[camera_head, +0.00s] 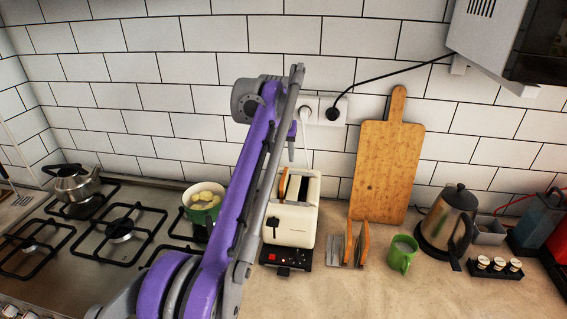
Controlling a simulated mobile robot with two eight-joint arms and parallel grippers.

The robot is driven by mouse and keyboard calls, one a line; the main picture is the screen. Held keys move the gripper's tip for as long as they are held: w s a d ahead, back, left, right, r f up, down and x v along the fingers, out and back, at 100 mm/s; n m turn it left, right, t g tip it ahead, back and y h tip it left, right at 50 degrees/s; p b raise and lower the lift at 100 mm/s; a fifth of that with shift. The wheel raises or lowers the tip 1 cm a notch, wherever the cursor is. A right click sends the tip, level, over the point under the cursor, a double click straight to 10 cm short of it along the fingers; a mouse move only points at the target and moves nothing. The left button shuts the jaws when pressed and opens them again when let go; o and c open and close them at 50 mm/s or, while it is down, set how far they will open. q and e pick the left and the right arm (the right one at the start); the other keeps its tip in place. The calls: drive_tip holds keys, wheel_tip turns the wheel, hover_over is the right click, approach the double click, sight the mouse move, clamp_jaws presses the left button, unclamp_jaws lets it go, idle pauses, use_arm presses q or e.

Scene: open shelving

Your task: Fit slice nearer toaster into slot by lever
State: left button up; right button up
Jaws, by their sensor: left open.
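The cream toaster (295,222) stands on the counter behind my left arm, with a dark lever on the left of its front face. A thin brown edge, like a bread slice (283,184), shows at its left slot; how deep it sits is unclear. The other slot (304,188) looks dark and empty. A metal rack (335,250) right of the toaster holds upright brown slices (364,244). My left gripper (292,142) is open above the toaster's back, pointing down, partly hidden by my purple arm. My right gripper is not in view.
A green mug (402,254), a kettle (446,222) and a tray of small jars (496,267) stand to the right. A wooden board (388,175) leans on the wall. A pot (203,200) sits on the hob at left. A black cord crosses to a wall socket.

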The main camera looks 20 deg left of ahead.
use_arm(q)
drive_tip(key=v, duration=0.3)
drive_tip(key=shift+s+r+p, duration=0.1)
drive_tip(key=shift+r+p, duration=0.2)
drive_tip(key=shift+r, duration=0.05)
drive_tip(key=s+d+f+m, duration=0.1)
drive_tip(key=s+d+f, duration=0.3)
drive_tip(key=s+f, duration=0.5)
drive_tip(key=s+d+f+m, duration=0.1)
drive_tip(key=s+d+f, duration=0.2)
drive_tip(key=s+f, duration=0.6)
drive_tip(key=s+d+f+t+h, duration=0.1)
drive_tip(key=s+d+f, duration=0.3)
drive_tip(key=s+f, duration=0.5)
drive_tip(key=shift+s+d+m, duration=0.15)
drive_tip(key=shift+s+m, duration=0.05)
drive_tip(key=shift+s, duration=1.65)
drive_tip(key=shift+s+d+m, duration=0.2)
drive_tip(key=shift+s, duration=1.7)
